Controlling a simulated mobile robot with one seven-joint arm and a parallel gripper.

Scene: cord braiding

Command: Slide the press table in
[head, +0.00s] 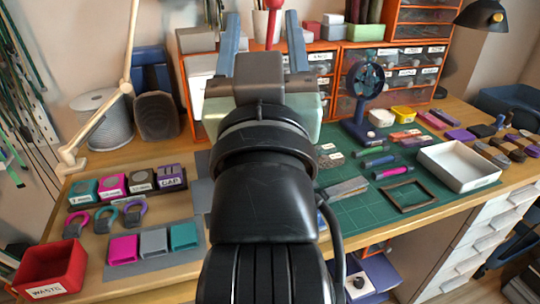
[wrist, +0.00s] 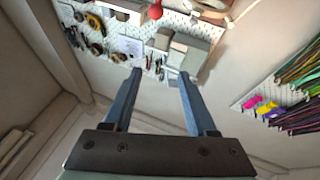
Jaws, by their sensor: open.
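My gripper (head: 263,16) is raised in the middle of the head view, with its two blue fingers spread apart and nothing between them. In the wrist view my gripper (wrist: 160,73) also shows open and empty. No press table can be made out for certain. A grey flat piece (head: 202,194) shows at the left edge of my arm, and my arm hides the rest of it. A red upright part (head: 272,22) shows between the fingers in the head view. A red knob (wrist: 155,12) shows at the top of the wrist view. I cannot tell their distance from the fingers.
A green cutting mat (head: 350,215) with a white tray (head: 458,166), a wooden frame (head: 408,196) and several small tools lies right of my arm. A small blue fan (head: 364,88) stands behind. A red waste bin (head: 50,270) and coloured blocks are on the left.

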